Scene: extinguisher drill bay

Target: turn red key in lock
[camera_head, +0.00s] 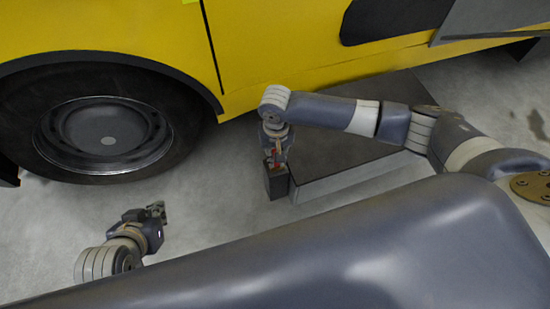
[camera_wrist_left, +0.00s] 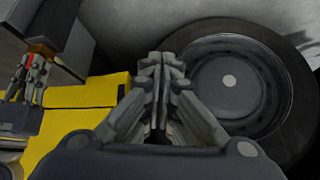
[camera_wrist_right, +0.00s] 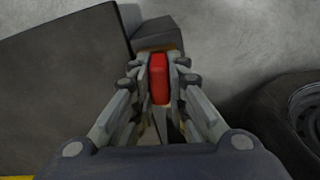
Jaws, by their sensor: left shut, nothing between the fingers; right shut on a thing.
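The red key (camera_wrist_right: 159,78) is between the fingers of my right gripper (camera_wrist_right: 160,82), which is shut on it. In the head view the right gripper (camera_head: 275,158) points down at a small dark box (camera_head: 277,184), seemingly the lock, with a bit of red at its top. The box also shows in the right wrist view (camera_wrist_right: 157,33), just beyond the key. How deep the key sits in it is hidden. My left gripper (camera_head: 157,211) is shut and empty, low at the left, apart from the box; its closed fingers show in the left wrist view (camera_wrist_left: 160,82).
A dark-topped slab (camera_head: 345,150) with a pale side stands right beside the box. A yellow vehicle (camera_head: 120,30) with a large black wheel (camera_head: 180,125) fills the back. Bare grey concrete floor (camera_head: 215,200) lies between the two grippers.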

